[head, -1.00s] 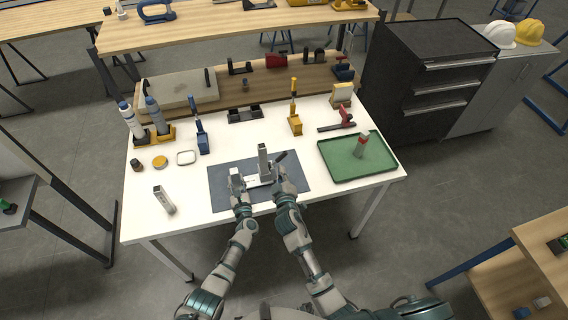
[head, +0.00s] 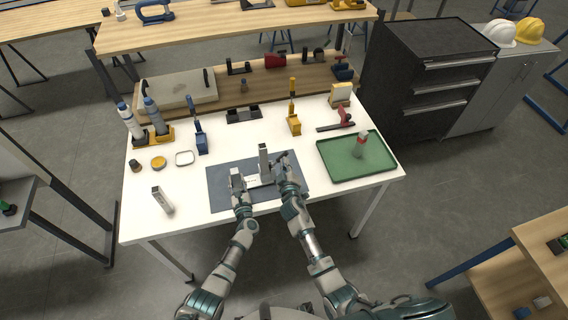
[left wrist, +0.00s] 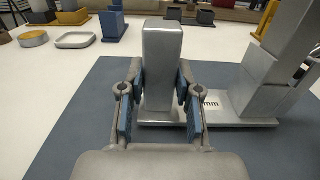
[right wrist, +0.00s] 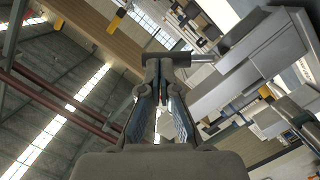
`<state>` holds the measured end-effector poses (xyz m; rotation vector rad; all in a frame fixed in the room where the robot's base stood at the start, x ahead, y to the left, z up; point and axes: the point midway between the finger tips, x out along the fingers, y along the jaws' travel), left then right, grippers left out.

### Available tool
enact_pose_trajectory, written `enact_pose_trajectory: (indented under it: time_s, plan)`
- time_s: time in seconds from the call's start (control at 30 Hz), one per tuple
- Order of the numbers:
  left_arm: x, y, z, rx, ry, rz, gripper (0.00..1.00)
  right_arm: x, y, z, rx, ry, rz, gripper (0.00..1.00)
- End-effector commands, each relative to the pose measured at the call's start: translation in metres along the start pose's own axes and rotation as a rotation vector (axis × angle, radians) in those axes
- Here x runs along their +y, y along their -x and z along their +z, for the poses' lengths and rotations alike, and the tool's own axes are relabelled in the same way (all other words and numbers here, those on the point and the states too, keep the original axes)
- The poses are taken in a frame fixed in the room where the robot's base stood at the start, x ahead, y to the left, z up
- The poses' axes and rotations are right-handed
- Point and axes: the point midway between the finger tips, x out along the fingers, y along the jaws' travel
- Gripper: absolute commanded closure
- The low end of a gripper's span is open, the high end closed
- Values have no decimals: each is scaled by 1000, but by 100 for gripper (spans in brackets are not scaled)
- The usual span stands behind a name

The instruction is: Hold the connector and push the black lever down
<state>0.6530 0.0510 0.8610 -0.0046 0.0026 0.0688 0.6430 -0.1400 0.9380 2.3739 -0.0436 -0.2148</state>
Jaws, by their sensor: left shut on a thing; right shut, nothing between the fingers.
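The grey metal connector (head: 264,161) stands on the dark blue mat, with a tall upright block, a low base and a shorter post at its left end. My left gripper (head: 238,184) is shut on that left post; the left wrist view shows the post (left wrist: 162,65) upright between the fingers. My right gripper (head: 284,163) is shut and empty just right of the tall block. The black lever (head: 281,155) is mostly hidden at the right fingertips; contact is unclear. The right wrist view is strongly tilted, with the connector (right wrist: 250,65) beyond the closed fingers (right wrist: 166,72).
The blue mat (head: 222,200) lies on the white table (head: 140,215). A green tray (head: 340,172) with a red and grey part stands to the right. A loose grey block (head: 162,199) stands at the left. Bottles, clamps and tins line the back.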

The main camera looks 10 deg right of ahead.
Motion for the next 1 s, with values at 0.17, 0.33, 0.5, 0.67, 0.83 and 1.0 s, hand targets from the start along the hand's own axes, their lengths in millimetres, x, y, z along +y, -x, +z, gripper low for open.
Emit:
enact_pose_trajectory:
  time_s: [0.17,0.33,0.5,0.67,0.83,1.0]
  plan:
    - [0,-1,3,-5,4,0,100,0,0,0,0,-2,0,100]
    - [4,-1,2,-5,8,1,100,-3,1,-3,0,-5,-2,100]
    - [7,-2,2,-5,11,2,100,-4,1,-5,-1,-13,-4,100]
    - [4,-2,2,-5,8,1,100,-2,0,-2,-1,-29,-7,100]
    - [1,-1,3,-5,5,0,100,0,0,2,-1,-51,-11,100]
    - [0,-1,3,-5,4,0,100,1,-1,4,-1,-76,-16,100]
